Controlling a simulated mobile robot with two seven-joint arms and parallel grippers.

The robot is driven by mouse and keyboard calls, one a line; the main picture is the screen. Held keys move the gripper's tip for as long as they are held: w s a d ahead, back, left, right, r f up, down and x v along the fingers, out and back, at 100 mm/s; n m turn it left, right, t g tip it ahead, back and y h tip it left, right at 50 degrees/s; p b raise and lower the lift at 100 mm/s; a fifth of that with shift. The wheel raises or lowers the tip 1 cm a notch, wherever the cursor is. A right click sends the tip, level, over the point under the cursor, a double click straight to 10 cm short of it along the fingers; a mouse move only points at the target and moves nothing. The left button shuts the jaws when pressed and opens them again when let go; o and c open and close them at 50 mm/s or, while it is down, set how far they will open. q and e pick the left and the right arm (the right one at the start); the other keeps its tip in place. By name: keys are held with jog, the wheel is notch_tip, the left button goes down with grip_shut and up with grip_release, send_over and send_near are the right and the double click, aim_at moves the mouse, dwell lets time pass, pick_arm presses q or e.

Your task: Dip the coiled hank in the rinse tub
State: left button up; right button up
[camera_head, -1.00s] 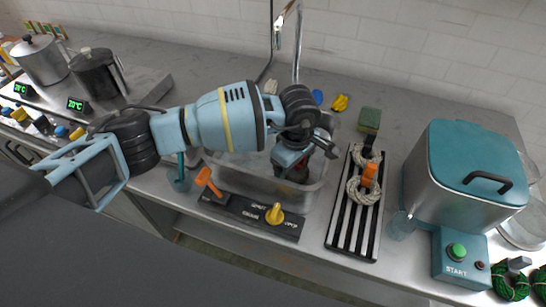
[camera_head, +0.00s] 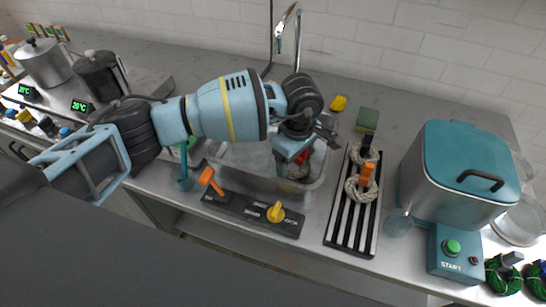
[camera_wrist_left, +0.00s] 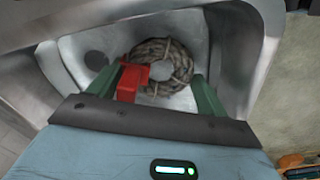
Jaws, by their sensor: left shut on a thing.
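The rinse tub (camera_head: 312,193) is a metal basin set in the counter under the tap; its wall also shows in the left wrist view (camera_wrist_left: 254,50). My left gripper (camera_head: 292,162) is over the tub, pointing down, shut on the coiled hank (camera_head: 299,172). The hank is a grey-brown coil with a red tag (camera_wrist_left: 132,82). In the left wrist view the coil (camera_wrist_left: 178,60) sits between the green fingers, over the pale tub floor. The arm partly hides the tub in the head view. I cannot tell whether the hank touches the tub's floor. My right gripper is out of view.
A slatted rack (camera_head: 345,228) with cream hanks clipped in black and orange stands right of the tub. A teal-lidded machine (camera_head: 450,180) is farther right. An orange lever (camera_head: 208,177) and yellow knob (camera_head: 275,213) front the tub. The tap (camera_head: 297,30) rises behind.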

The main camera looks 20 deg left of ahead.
pick_arm(q)
jog(key=shift+r+p, duration=1.1)
jog(key=shift+r, duration=2.75)
jog(key=shift+r+p, duration=0.3)
jog(key=shift+r, duration=0.9)
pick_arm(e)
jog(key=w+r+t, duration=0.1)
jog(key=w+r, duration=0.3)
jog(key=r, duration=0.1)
pick_arm(q)
notch_tip(320, 180, up, 3)
jog(key=shift+p, duration=0.3)
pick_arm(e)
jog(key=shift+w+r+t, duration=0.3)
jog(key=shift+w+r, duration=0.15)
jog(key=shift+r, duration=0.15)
pick_arm(q)
jog(key=shift+f, duration=0.1)
